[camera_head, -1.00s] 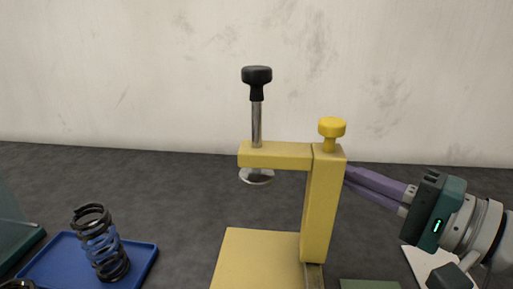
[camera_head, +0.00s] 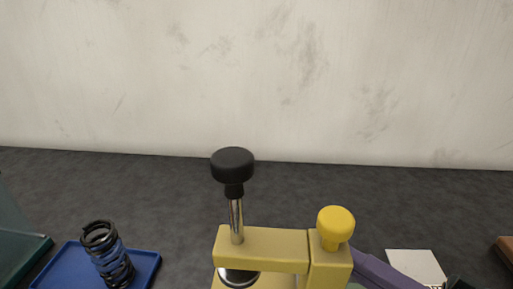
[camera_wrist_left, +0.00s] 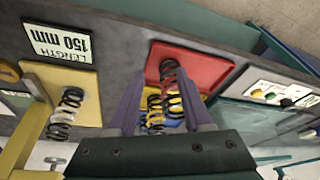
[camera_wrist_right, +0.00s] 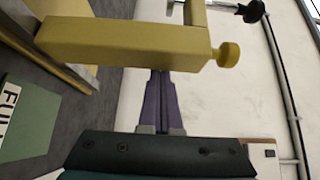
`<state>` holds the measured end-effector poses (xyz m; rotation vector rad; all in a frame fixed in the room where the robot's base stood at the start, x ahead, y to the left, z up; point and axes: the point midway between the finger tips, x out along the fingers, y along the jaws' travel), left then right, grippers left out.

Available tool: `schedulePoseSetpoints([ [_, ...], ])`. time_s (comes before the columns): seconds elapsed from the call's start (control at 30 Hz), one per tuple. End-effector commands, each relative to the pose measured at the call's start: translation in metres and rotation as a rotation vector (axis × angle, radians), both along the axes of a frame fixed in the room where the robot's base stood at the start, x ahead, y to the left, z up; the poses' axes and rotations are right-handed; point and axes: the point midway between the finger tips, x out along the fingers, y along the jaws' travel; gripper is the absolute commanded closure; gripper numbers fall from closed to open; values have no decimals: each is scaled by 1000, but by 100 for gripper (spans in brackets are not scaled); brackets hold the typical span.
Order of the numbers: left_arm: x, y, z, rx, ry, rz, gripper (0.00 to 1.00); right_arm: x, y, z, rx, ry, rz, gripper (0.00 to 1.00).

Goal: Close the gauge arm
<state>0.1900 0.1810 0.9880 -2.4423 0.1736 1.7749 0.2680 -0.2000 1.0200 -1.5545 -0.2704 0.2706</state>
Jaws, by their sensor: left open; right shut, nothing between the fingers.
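The yellow gauge stands in the head view with its post (camera_head: 330,268), a yellow knob (camera_head: 336,225) on top, and its arm (camera_head: 262,248) reaching left. The arm carries a black-knobbed rod (camera_head: 232,168) with a metal disc below, over the yellow base. My right gripper (camera_head: 372,268) is shut and empty, beside the right of the post. In the right wrist view its purple fingertips (camera_wrist_right: 161,72) meet the edge of the yellow post (camera_wrist_right: 125,42); contact is unclear. My left gripper (camera_wrist_left: 160,92) is open, with black-and-yellow springs (camera_wrist_left: 155,108) seen between its fingers.
A blue tray (camera_head: 58,270) holds a spring (camera_head: 105,252) at left. A white card (camera_head: 415,265) lies at right. In the left wrist view are a red tray (camera_wrist_left: 208,72), a yellow pad (camera_wrist_left: 85,95) with a spring, and a "LENGTH 150 mm" sign (camera_wrist_left: 60,45).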

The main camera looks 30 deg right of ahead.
Motion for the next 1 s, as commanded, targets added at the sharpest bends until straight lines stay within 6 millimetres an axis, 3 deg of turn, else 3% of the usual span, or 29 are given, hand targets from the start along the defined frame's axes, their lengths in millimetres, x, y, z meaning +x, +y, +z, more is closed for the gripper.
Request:
schedulePoseSetpoints([
  [0.1,0,0,8,0,0,0,50,-20,12,1,3,4,0,100],
  [0.33,0,1,12,3,1,-2,50,-38,24,0,1,1,1,100],
  [0.8,0,3,12,11,0,-7,50,-41,27,-1,0,2,6,100],
  [1.0,0,3,14,11,1,-7,50,-30,29,1,-1,-3,2,100],
])
